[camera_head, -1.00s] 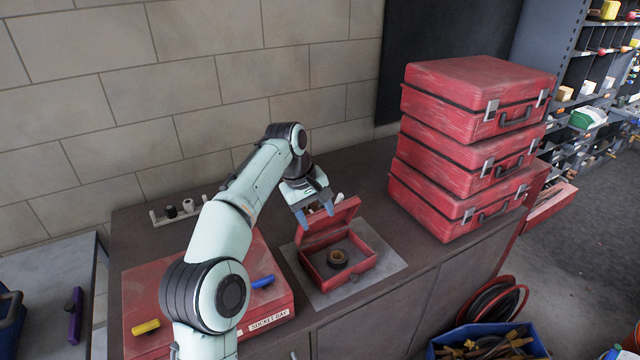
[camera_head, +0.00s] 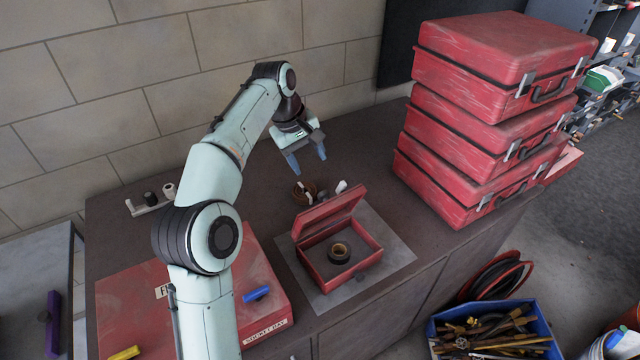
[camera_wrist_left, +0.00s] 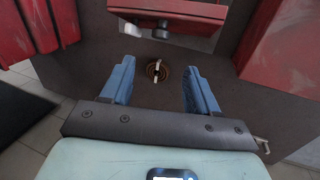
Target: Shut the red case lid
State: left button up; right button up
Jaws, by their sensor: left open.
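The small red case (camera_head: 352,272) stands open on a grey mat on the dark bench. Its lid (camera_head: 328,213) is raised and tilted at the back of the case. A black and tan tape roll (camera_head: 340,253) lies inside. My left gripper (camera_head: 307,163) is open and empty, above and behind the lid, apart from it. My right gripper is not in view.
A brown coil (camera_head: 304,192) and small white items (camera_head: 341,187) lie just behind the lid. A stack of large red cases (camera_head: 480,130) stands to the right. A flat red case (camera_head: 262,290) lies to the left. The bench behind my gripper is clear.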

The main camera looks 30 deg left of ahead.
aim_at(321, 192)
pick_arm(q)
jog(key=x, duration=0.3)
jog(key=b+x, duration=0.1)
jog(key=x, duration=0.7)
jog(key=shift+s+f+b, duration=0.1)
jog(key=shift+s+b, duration=0.15)
jog(key=shift+b, duration=0.1)
jog(key=shift+w+d+f, duration=0.1)
jog(key=shift+w+f, duration=0.25)
jog(key=shift+f, duration=0.2)
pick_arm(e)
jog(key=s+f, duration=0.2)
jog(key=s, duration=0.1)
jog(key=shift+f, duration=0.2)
pick_arm(q)
grip_shut()
